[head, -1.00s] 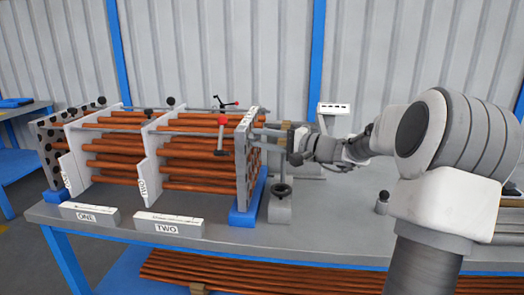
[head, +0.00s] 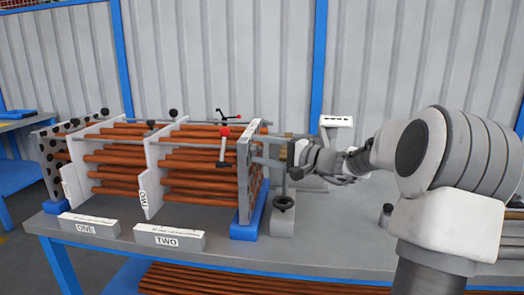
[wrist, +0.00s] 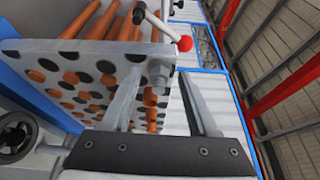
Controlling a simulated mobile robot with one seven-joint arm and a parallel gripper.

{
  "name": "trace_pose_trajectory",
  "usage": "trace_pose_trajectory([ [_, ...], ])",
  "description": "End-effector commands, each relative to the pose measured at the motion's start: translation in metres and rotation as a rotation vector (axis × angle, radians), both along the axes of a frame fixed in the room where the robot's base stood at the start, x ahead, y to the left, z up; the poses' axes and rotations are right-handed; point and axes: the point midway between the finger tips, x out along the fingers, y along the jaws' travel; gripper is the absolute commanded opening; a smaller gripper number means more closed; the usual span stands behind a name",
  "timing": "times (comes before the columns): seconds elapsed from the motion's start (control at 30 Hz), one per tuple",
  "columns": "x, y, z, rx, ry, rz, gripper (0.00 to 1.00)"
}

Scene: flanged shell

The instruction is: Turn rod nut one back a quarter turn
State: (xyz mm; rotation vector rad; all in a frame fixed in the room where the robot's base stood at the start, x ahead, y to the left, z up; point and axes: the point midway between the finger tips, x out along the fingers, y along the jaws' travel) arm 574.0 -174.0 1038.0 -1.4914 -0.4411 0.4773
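A grey nut on a rod end (wrist: 159,73) sits at the corner of the perforated end plate (wrist: 75,60) in the wrist view. No label marks it as nut one there. My gripper (wrist: 162,80) is open, its two long fingers pointing at the plate. The nut lies between the fingertips in the picture, with a visible gap on each side; I cannot tell how deep the fingers reach. In the head view my gripper (head: 262,150) is right of the end plate (head: 245,180), near its upper part, and the nut is hidden.
A lever with a red ball (wrist: 185,43) stands close beyond the nut. A handwheel (wrist: 16,135) is at the lower left of the wrist view. Copper tubes (head: 200,160) run between the plates. Blocks marked ONE (head: 90,224) and TWO (head: 168,237) lie on the bench front.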

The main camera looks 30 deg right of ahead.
Motion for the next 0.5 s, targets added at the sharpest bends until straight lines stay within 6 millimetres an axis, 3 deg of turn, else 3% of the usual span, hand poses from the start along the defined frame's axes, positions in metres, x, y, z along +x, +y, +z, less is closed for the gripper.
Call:
trace_pose_trajectory([
  [0.27, -0.006, -0.006, 0.000, -0.001, 0.002, -0.004, 0.60],
  [0.5, -0.043, -0.031, 0.003, -0.001, 0.001, -0.008, 0.60],
])
